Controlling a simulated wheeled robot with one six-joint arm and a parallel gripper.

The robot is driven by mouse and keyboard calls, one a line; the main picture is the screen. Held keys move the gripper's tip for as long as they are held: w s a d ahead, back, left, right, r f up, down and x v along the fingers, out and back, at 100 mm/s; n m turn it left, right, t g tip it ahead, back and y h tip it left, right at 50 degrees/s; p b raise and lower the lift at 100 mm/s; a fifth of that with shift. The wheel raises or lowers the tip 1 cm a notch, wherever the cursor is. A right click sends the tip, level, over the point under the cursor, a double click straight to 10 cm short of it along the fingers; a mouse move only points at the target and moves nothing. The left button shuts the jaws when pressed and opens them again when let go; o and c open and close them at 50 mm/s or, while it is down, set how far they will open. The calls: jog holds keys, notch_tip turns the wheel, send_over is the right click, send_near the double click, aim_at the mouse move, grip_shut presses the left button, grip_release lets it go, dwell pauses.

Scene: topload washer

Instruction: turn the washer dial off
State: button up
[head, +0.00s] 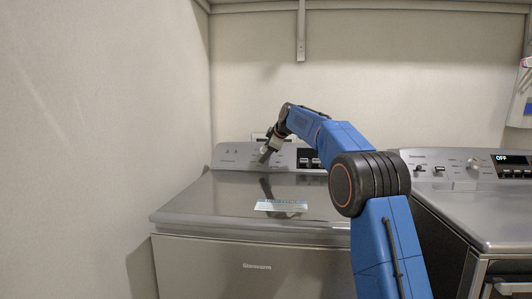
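The grey topload washer (190,213) stands at the centre left with its lid closed. Its control panel (232,156) runs along the back of the top. My gripper (265,158) is at the panel, pointing down toward it. The washer dial cannot be made out; the gripper covers that part of the panel. I cannot tell whether the fingers touch or hold the dial, or whether they are open or shut. A dark washer display (305,158) shows just right of the gripper, partly hidden by my blue arm; its text is not readable.
A second grey appliance (465,213) stands to the right, with a round knob (474,164) and a display (512,160) reading OFF. A label (280,205) lies on the washer lid. A wall is close on the left. A shelf bracket (301,30) hangs above.

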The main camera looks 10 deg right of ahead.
jog(key=v, duration=1.7)
jog(key=shift+s+d+r, duration=0.1)
jog(key=shift+s+r, duration=0.05)
